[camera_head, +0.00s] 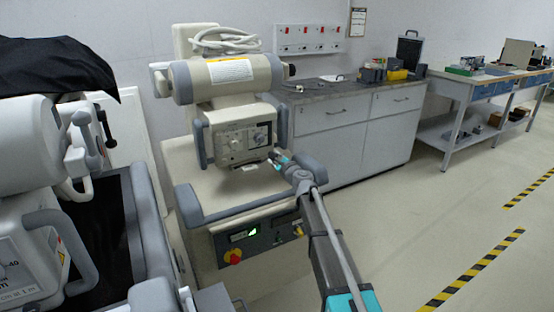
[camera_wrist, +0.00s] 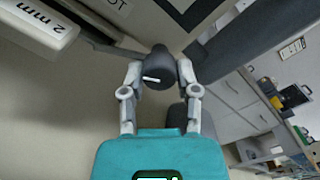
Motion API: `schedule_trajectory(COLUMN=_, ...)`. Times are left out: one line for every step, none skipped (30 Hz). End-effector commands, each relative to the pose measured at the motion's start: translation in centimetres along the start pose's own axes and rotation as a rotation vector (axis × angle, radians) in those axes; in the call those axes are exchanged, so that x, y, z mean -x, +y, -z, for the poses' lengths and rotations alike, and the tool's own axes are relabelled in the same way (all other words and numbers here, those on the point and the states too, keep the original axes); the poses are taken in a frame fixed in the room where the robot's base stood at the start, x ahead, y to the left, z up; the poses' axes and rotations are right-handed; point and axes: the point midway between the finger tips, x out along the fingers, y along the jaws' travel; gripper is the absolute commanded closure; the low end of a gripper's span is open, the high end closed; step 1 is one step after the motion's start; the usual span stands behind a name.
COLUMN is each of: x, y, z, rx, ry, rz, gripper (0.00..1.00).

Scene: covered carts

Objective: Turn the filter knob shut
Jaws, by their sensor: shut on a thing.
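The filter knob (camera_wrist: 158,62) is a dark grey round knob with a short white pointer line, which lies nearly level in the wrist view. My gripper (camera_wrist: 159,75) has one finger on each side of it and is shut on it. In the head view my gripper (camera_head: 275,157) is at the lower right corner of the machine's collimator box (camera_head: 235,140), and I cannot make out the knob there. A pale bar marked "2 mm" (camera_wrist: 38,30) sticks out at the upper left of the wrist view.
The cream cart (camera_head: 185,160) has a grey handle rail (camera_head: 240,207) below the box. A second machine (camera_head: 30,200), partly under a black cover (camera_head: 55,70), stands close at left. A grey cabinet (camera_head: 350,135) stands behind. The floor at right is clear.

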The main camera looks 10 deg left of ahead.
Motion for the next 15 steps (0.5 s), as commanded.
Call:
schedule_trajectory(x=-0.66, y=-0.24, z=-0.04, rx=-0.01, ry=-0.001, rz=0.003, gripper=1.0)
schedule_trajectory(x=-0.67, y=-0.24, z=-0.04, rx=-0.01, ry=-0.001, rz=0.003, gripper=1.0)
schedule_trajectory(x=-0.67, y=-0.25, z=-0.03, rx=-0.01, ry=-0.001, rz=0.003, gripper=0.55)
schedule_trajectory(x=-0.67, y=-0.25, z=-0.03, rx=-0.01, ry=-0.001, rz=0.003, gripper=0.49)
schedule_trajectory(x=-0.67, y=-0.24, z=-0.03, rx=-0.01, ry=-0.001, rz=0.003, gripper=0.44)
schedule_trajectory(x=-0.64, y=-0.22, z=-0.04, rx=-0.009, ry=-0.001, rz=0.003, gripper=0.36)
schedule_trajectory(x=-0.61, y=-0.2, z=-0.06, rx=-0.008, ry=-0.001, rz=0.002, gripper=0.31)
schedule_trajectory(x=-0.58, y=-0.17, z=-0.07, rx=-0.008, ry=-0.002, rz=0.002, gripper=0.25)
schedule_trajectory(x=-0.53, y=-0.14, z=-0.08, rx=-0.007, ry=-0.002, rz=0.001, gripper=0.24)
schedule_trajectory(x=-0.49, y=-0.12, z=-0.08, rx=-0.007, ry=-0.002, rz=0.001, gripper=0.24)
schedule_trajectory(x=-0.45, y=-0.11, z=-0.07, rx=-0.006, ry=-0.002, rz=0.001, gripper=0.24)
schedule_trajectory(x=-0.39, y=-0.1, z=-0.06, rx=-0.005, ry=-0.002, rz=0.001, gripper=0.24)
schedule_trajectory(x=-0.35, y=-0.1, z=-0.05, rx=-0.005, ry=-0.001, rz=0.001, gripper=0.24)
schedule_trajectory(x=-0.32, y=-0.09, z=-0.05, rx=-0.005, ry=-0.001, rz=0.001, gripper=0.24)
schedule_trajectory(x=-0.29, y=-0.08, z=-0.04, rx=-0.004, ry=-0.001, rz=0.001, gripper=0.24)
